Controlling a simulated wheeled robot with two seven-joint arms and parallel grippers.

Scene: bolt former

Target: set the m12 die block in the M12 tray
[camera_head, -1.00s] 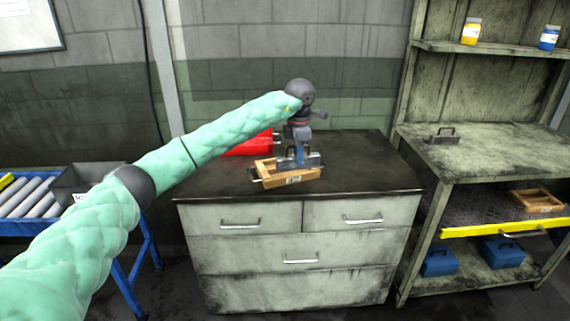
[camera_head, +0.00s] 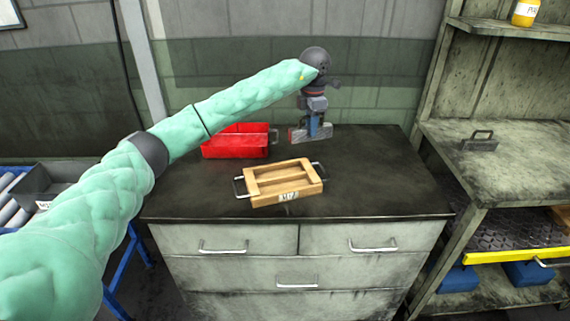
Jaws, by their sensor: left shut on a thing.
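A wooden tray (camera_head: 262,200) with metal side handles and a white label on its front lies on the dark cabinet top. The label seems to read M12, but it is small. The tray looks empty. My left gripper (camera_head: 314,122) points down, shut on a grey die block (camera_head: 323,134). The block appears above and behind the tray, apart from it. Any size mark on the block is too small to read. My right gripper is not in view.
A red bin (camera_head: 225,142) stands at the back left of the cabinet top (camera_head: 375,180); the right side is clear. A grey block with a handle (camera_head: 480,144) sits on the right bench. A yellow jar (camera_head: 525,12) is on the upper shelf. A wall is behind.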

